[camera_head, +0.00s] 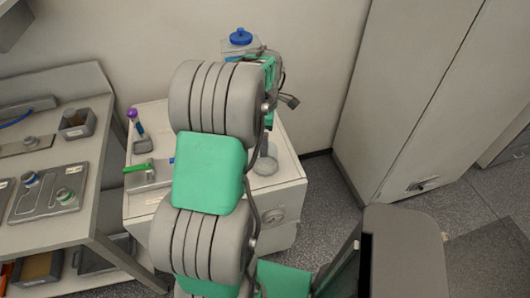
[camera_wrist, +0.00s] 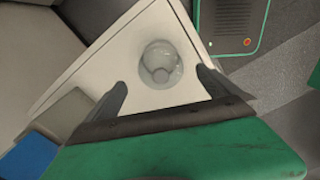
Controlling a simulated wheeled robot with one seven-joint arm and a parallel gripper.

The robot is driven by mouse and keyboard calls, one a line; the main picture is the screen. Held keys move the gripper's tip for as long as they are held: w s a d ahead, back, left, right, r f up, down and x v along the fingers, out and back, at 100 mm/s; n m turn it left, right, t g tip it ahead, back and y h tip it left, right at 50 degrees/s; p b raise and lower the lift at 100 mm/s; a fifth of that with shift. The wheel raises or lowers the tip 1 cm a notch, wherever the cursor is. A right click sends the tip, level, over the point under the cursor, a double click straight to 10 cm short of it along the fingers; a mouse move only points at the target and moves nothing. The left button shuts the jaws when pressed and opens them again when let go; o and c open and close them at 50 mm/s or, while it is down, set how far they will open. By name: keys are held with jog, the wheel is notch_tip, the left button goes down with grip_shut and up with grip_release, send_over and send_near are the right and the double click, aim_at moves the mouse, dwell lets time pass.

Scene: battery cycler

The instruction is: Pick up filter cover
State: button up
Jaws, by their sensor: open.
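A round, pale grey cover with a raised knob, which looks like the filter cover (camera_wrist: 161,60), sits on the white cabinet top (camera_wrist: 105,62) in the wrist view. In the head view a grey round piece at the right of the cabinet top, likely the same filter cover (camera_head: 265,163), is partly hidden behind my arm. My gripper (camera_wrist: 160,78) is open and empty, with one dark finger on each side of the cover in the picture. The cover shows between and beyond the fingertips. I cannot tell the height of the gripper above it. In the head view my arm hides most of the gripper.
A workbench (camera_head: 98,190) stands left, a tall cabinet (camera_head: 400,90) right. Floor (camera_head: 325,190) between is clear.

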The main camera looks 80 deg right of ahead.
notch_tip(320, 180, down, 4)
jog(key=shift+w+p, duration=0.1)
jog(key=shift+p, duration=0.3)
jog(key=shift+c, duration=0.4)
jog(key=c, duration=1.7)
jog(key=shift+r, duration=0.2)
